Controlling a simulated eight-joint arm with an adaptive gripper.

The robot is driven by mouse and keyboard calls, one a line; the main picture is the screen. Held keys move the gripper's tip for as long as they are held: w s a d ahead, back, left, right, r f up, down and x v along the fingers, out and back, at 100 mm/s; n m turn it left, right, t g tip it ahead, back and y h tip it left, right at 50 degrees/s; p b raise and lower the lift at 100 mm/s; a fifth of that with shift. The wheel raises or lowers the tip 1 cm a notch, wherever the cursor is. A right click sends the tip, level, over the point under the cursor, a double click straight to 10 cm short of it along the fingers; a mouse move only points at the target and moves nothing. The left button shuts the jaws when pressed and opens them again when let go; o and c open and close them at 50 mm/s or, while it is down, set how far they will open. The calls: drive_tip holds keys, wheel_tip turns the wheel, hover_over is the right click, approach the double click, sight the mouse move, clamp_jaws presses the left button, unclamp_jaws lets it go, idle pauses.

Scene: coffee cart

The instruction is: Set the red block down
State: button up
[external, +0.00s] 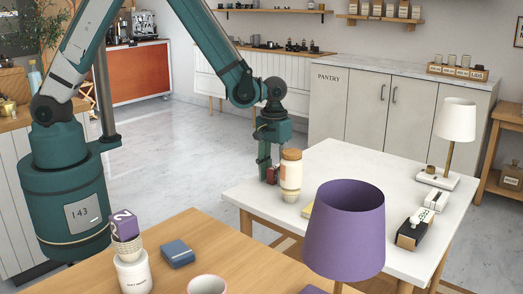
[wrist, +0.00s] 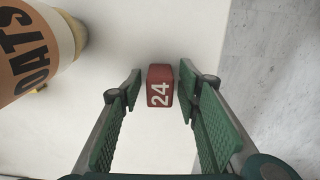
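An oats jar (external: 291,175) with a brown lid stands just right of the block; it also shows in the wrist view (wrist: 38,45). A purple lampshade (external: 345,230) is in front. A white lamp (external: 456,122) and small boxes stand at the right. The table's middle is clear.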

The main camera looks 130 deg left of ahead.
sight(273, 168)
wheel_tip(273, 168, up, 12)
drive_tip(key=shift+r+p, duration=0.1)
drive_tip(key=shift+p, duration=0.85)
idle(0.4)
drive_tip(key=w+d+r+m+t, duration=0.1)
drive_tip(key=w+d+r+m, duration=0.15)
drive_tip(key=d+r, duration=0.55)
drive_tip(key=w+d+r+m+t+y, duration=0.1)
drive_tip(key=d+r+m, duration=0.25)
drive_tip(key=d, duration=0.75)
drive_tip(key=w+d+r+m+t, duration=0.1)
drive_tip(key=d+r+m, duration=0.1)
drive_tip(key=d+r, duration=0.6)
drive_tip(key=s+d+r+m+t, duration=0.1)
drive_tip(key=s+d+m, duration=0.2)
drive_tip(key=d, duration=0.6)
drive_tip(key=s+d+r+m+t, duration=0.1)
drive_tip(key=s+d+m, duration=0.2)
drive_tip(key=d, duration=0.6)
drive_tip(key=s+d+r+m+t+h, duration=0.1)
drive_tip(key=s+d+m, duration=0.3)
drive_tip(key=d, duration=0.5)
drive_tip(key=shift+s+t, duration=0.6)
drive_tip(key=shift+s, duration=0.25)
